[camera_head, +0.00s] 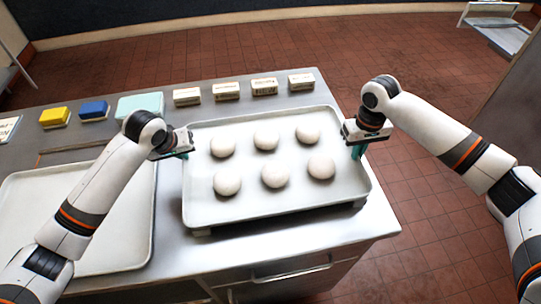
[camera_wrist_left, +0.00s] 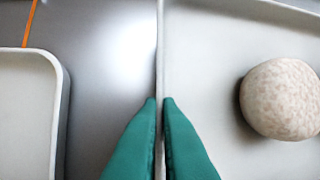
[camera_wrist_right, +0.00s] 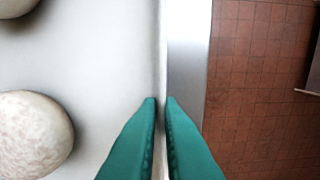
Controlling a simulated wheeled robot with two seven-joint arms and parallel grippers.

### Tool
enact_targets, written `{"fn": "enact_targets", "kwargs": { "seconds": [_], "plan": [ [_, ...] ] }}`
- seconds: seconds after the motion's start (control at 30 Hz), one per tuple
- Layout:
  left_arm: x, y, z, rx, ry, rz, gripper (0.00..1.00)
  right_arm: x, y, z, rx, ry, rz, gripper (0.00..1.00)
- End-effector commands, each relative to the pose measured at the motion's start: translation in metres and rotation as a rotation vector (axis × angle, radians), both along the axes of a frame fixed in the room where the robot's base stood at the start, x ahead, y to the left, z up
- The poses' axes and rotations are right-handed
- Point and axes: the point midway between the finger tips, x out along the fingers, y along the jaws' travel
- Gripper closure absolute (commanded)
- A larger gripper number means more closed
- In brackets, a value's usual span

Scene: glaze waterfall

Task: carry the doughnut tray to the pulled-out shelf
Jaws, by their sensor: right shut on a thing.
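The doughnut tray (camera_head: 285,207) is a white rimmed tray with several pale round doughnuts (camera_head: 275,174) in two rows. It is at the right end of the steel counter; whether it touches the counter is hard to tell. My left gripper (camera_head: 187,153) has its teal fingers on both sides of the tray's left wall, close against it in the left wrist view (camera_wrist_left: 160,105). My right gripper (camera_head: 357,150) is shut on the right wall, as the right wrist view (camera_wrist_right: 160,105) shows. A metal rack with what looks like a protruding shelf (camera_head: 506,37) is at the far right.
An empty white tray (camera_head: 115,240) lies left of the doughnut tray. Several small boxes (camera_head: 226,91), a yellow block (camera_head: 54,117), a blue block (camera_head: 93,110) and a pale teal box (camera_head: 140,105) line the counter's back. Tiled floor (camera_head: 425,195) is open to the right.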

Motion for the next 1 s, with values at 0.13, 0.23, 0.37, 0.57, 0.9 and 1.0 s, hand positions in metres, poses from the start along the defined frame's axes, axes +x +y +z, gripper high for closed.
{"fn": "enact_targets", "kwargs": {
  "seconds": [0.13,0.23,0.37,0.57,0.9,1.0],
  "plan": [
    [0.001,0.000,0.007,-0.001,-0.003,0.000,1.00,0.001,-0.001,0.007,-0.002,-0.002,-0.003,1.00],
    [0.001,0.000,0.014,-0.001,-0.003,0.000,1.00,0.001,-0.001,0.014,-0.002,-0.002,-0.003,1.00],
    [0.001,0.000,0.026,-0.001,-0.002,0.000,1.00,0.001,-0.001,0.026,-0.002,-0.002,-0.003,1.00],
    [0.000,0.000,0.045,-0.001,-0.002,0.000,1.00,0.001,-0.001,0.044,-0.002,-0.002,-0.003,1.00],
    [0.001,0.000,0.051,-0.001,-0.002,0.000,1.00,0.000,-0.001,0.050,-0.002,-0.001,-0.003,1.00],
    [0.001,0.000,0.051,-0.001,-0.002,0.000,1.00,0.000,-0.001,0.050,-0.002,-0.001,-0.003,1.00]
  ]
}}
